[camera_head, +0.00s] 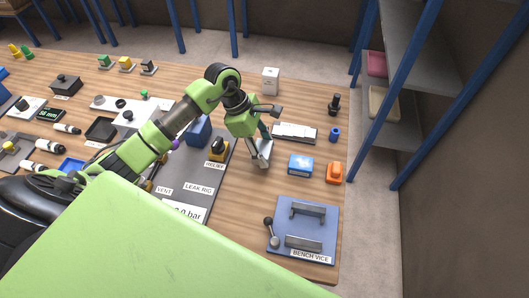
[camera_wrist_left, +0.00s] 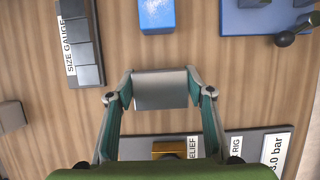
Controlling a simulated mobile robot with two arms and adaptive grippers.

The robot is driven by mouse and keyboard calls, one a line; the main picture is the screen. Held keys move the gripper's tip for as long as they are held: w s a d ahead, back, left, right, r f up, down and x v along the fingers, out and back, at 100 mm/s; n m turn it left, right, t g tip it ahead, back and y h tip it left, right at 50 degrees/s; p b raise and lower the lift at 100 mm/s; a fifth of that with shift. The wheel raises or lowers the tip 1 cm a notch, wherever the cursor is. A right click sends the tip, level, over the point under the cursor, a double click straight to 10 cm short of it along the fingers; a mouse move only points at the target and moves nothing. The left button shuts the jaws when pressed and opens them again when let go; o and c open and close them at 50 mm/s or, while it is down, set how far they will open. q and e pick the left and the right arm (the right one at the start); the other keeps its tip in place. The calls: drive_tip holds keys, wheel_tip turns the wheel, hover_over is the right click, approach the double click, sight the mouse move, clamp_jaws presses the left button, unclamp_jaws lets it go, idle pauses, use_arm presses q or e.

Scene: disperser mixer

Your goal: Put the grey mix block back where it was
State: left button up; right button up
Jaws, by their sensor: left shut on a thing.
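A grey block (camera_wrist_left: 160,88) is between the two fingertips of my left gripper (camera_wrist_left: 156,92), which is shut on it in the left wrist view. In the head view my left gripper (camera_head: 264,140) points down over the wooden table, and the grey block (camera_head: 262,154) shows at its tips, just right of the leak rig board. The block appears close to the table top; I cannot tell whether it touches. My right gripper is in neither view.
The leak rig board (camera_head: 190,196) lies left of the gripper, with a yellow-and-black relief part (camera_head: 217,148) on it. The size gauge (camera_head: 294,133), a blue box (camera_head: 300,165), an orange part (camera_head: 334,173) and the bench vice (camera_head: 283,232) lie to the right. A white box (camera_head: 271,80) stands behind.

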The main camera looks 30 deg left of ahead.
sight(265, 155)
use_arm(q)
wheel_tip(265, 155, down, 2)
drive_tip(key=shift+f+p, duration=0.1)
drive_tip(key=shift+p, duration=0.6)
drive_tip(key=shift+f, duration=0.2)
drive_tip(key=shift+f, duration=0.15)
drive_tip(key=shift+f+b, duration=0.1)
drive_tip(key=shift+b, duration=0.2)
drive_tip(key=o, duration=1.4)
